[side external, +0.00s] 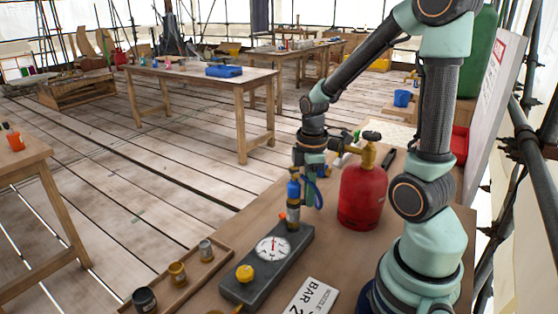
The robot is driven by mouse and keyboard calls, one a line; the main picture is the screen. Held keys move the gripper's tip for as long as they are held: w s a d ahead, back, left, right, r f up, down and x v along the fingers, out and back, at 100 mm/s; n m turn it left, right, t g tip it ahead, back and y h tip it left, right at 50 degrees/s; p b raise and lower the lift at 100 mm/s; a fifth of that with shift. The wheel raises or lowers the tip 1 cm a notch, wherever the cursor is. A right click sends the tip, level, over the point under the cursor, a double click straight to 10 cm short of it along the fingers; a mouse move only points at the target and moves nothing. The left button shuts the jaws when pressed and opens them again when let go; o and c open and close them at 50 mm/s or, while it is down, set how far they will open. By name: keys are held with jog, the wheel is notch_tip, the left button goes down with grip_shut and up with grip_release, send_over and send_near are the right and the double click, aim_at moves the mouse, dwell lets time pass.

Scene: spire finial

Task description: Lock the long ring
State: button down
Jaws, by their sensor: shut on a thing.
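My gripper (297,177) points down over the far end of a dark grey block (291,247) on the workbench. It is shut on the upper part of an upright blue-and-brass fitting (293,193). The fitting's lower end meets the far end of the block. The block carries a white round dial (272,248) and a yellow knob (244,273). A blue loop, perhaps a hose, hangs beside the fitting. I cannot tell which part is the long ring or whether it is locked; the fingertips are small and partly hidden.
A red gas cylinder (362,195) with a brass valve stands close right of my gripper. A wooden tray (222,257) with small jars lies left of the block. A white sign (311,298) lies in front. A black tool (387,160) lies behind the cylinder.

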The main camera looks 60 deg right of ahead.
jog(key=c, duration=0.8)
grip_release()
jog(key=shift+r, duration=0.1)
notch_tip(320, 180, up, 12)
jog(key=w+a+r+m+t, duration=0.1)
jog(key=a+m+t, duration=0.4)
jog(key=a+m, duration=0.3)
jog(key=shift+a+r+t, duration=0.25)
jog(key=shift+a+t, duration=0.05)
jog(key=shift+a, duration=1.65)
jog(key=shift+w, duration=0.1)
